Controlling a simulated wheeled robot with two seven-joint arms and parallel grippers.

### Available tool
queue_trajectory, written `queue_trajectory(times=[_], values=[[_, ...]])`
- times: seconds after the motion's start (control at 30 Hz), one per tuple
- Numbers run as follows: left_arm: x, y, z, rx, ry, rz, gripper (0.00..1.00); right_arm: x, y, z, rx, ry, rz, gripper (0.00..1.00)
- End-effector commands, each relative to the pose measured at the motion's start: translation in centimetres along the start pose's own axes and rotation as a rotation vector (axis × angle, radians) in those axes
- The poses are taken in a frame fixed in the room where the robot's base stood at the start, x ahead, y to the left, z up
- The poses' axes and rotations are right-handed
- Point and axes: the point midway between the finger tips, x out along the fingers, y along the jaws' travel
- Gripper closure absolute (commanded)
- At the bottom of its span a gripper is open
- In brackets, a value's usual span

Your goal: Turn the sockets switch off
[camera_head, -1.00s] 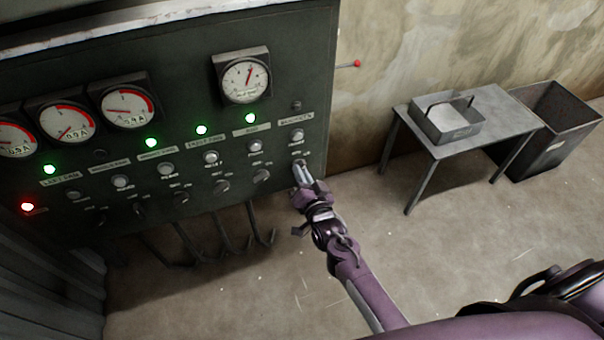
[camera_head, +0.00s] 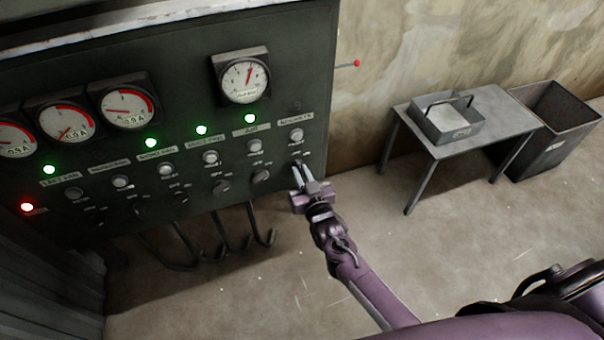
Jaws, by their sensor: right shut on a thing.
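The dark control panel (camera_head: 200,110) fills the left of the view. Its rightmost column has a label that seems to read sockets (camera_head: 290,122), an unlit lamp (camera_head: 297,105) above it and a pale round button (camera_head: 296,135) below. My right gripper (camera_head: 299,172) is at the bottom of this column, its two fingers shut on the sockets switch, which they mostly hide. The neighbouring rotary switch (camera_head: 261,176) on the left is clear of the fingers. My left gripper is not in view.
Several gauges, green lamps (camera_head: 250,118) and a red lamp (camera_head: 27,207) are on the panel. A metal table (camera_head: 500,105) with a tray (camera_head: 446,122) and an open bin (camera_head: 553,130) stand at right. The floor between is free.

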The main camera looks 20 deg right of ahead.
Motion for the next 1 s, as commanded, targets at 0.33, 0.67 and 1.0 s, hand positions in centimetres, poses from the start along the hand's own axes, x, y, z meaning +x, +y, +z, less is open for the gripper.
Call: queue_trajectory(times=[0.33,0.67,1.0], values=[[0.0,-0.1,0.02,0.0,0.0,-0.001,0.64,-0.05,0.03,0.13,-0.018,-0.003,0.001,1.0],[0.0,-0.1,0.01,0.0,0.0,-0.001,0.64,-0.03,0.03,0.1,-0.017,-0.002,0.001,0.65],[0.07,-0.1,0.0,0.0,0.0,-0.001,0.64,-0.48,0.01,0.11,-0.015,-0.001,0.0,0.65]])
